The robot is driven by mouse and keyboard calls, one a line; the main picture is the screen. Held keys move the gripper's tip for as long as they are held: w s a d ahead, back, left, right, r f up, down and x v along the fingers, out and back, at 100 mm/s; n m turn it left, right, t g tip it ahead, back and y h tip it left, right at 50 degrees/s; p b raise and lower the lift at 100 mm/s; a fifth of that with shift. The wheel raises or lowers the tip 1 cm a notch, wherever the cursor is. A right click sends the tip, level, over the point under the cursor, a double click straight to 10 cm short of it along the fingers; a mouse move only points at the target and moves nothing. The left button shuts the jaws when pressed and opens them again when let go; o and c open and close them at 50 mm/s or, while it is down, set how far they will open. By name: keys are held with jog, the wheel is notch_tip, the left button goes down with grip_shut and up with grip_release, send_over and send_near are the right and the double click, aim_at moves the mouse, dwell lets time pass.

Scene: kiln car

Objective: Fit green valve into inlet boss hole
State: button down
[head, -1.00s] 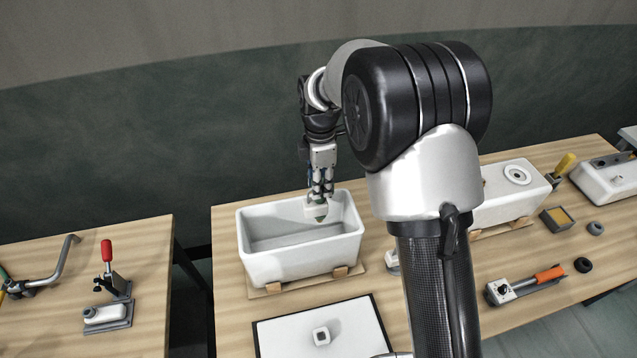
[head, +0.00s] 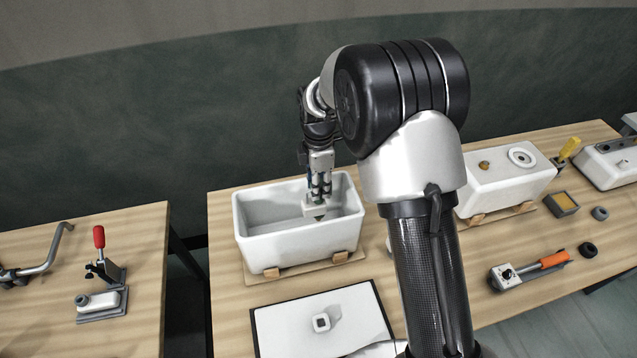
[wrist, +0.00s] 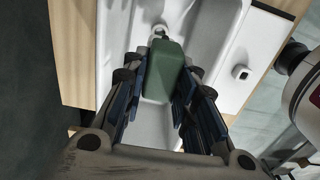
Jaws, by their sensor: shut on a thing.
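The green valve (wrist: 163,68) is a rounded block held between the blue-padded fingers of my gripper (wrist: 162,76) in the wrist view. In the head view my gripper (head: 320,194) points down inside the white open tank (head: 298,248), towards its right end. A pale block and a small dark green tip show under the fingers there. No boss hole is clearly visible, and I cannot tell whether the valve touches the tank.
The tank stands on a board with wooden blocks. A white mat (head: 352,332) with a small square piece (head: 321,322) lies in front. A closed white tank (head: 500,182) stands right. An orange-handled tool (head: 530,270) lies front right. A red-handled clamp (head: 100,240) stands on the left table.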

aim_at(319, 203)
jog(key=shift+f+b, duration=1.15)
jog(key=shift+f, duration=0.95)
jog(key=shift+f, duration=0.3)
jog(key=shift+f+b, duration=1.1)
jog(key=shift+f, duration=0.5)
jog(key=c, duration=1.2)
grip_release()
jog(key=shift+r, duration=0.1)
jog(key=shift+r+p, duration=2.7)
jog(key=shift+r, duration=1.25)
